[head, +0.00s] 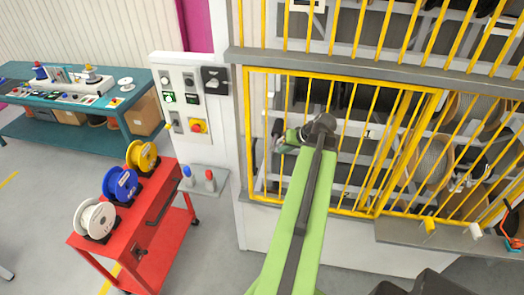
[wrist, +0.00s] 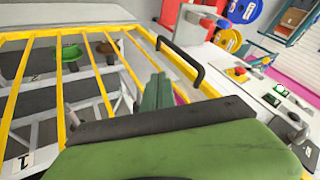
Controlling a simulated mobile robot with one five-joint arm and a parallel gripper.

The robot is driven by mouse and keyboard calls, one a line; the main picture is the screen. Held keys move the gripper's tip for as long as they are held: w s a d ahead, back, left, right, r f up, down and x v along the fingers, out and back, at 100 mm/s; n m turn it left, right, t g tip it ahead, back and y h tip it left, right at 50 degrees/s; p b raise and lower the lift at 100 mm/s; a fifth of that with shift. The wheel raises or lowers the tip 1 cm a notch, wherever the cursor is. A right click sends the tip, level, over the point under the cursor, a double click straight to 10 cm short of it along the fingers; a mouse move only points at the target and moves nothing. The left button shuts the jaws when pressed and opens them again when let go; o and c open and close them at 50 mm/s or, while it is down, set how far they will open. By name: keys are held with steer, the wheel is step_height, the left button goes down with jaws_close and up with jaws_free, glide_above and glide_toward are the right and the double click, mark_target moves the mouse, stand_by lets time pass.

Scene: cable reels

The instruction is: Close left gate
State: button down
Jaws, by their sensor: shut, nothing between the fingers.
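The left gate is a yellow barred frame (head: 250,130) on the front of the grey rack in the head view. Its yellow bars (wrist: 104,88) also fill the left of the wrist view. A black handle (wrist: 198,74) is on the gate's edge in the wrist view. My gripper (head: 284,141) is at the left part of the gate in the head view, and its green fingers (wrist: 156,92) show just below the handle in the wrist view. It is shut and holds nothing. I cannot tell whether it touches the gate, or whether the gate stands slightly ajar.
A white control panel (head: 185,80) with a red stop button stands left of the gate. A red cart (head: 150,235) with white, blue and yellow reels is in front of it. A teal workbench (head: 60,115) is at far left. More yellow bars (head: 490,160) continue right.

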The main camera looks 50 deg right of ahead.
steer(key=b, duration=0.9)
glide_toward(262, 157)
steer(key=f, duration=0.2)
steer(key=a+f, duration=0.1)
steer(key=f, duration=0.1)
steer(key=shift+w+f, duration=0.15)
steer(key=shift+f, duration=0.1)
steer(key=w+a, duration=0.1)
steer(key=w+a+r+p, duration=0.1)
steer(key=w, duration=0.1)
steer(key=shift+a, duration=0.3)
steer(key=shift+d, duration=0.15)
